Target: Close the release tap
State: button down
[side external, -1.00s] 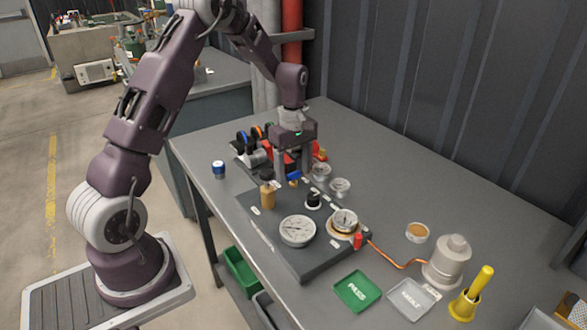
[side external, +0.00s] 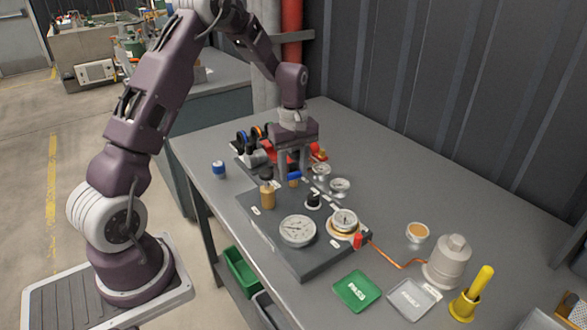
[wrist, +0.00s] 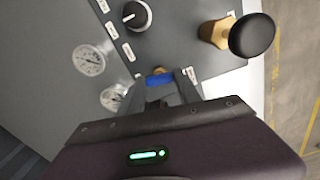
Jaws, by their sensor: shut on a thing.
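The release tap has a blue lever (side external: 294,176) over a small brass body (side external: 293,184), on the back part of the dark panel (side external: 270,232). The blue lever (wrist: 159,81) also shows in the wrist view, at the fingertips. My gripper (side external: 293,176) points straight down over the tap. Its fingers are shut on the blue lever, which lies roughly crosswise in the side view. The fingers hide part of the tap body in both views.
A brass post with a black knob (side external: 266,173) stands close to the left. A black dial knob (side external: 313,200) and small gauges (side external: 340,185) are near on the right. A large gauge (side external: 297,230) sits toward the front. Red and black items crowd behind.

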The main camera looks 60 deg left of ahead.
aim_at(294, 173)
jog(key=m, duration=0.4)
jog(key=shift+m, duration=0.3)
jog(key=m, duration=0.3)
jog(key=shift+m, duration=0.4)
jog(key=m, duration=0.4)
jog(key=shift+r, duration=0.1)
jog(key=shift+m, duration=1.7)
jog(key=c, duration=0.8)
grip_release()
jog(key=shift+c, duration=0.2)
notch_tip(294, 173, up, 7)
jog(key=shift+r, duration=0.1)
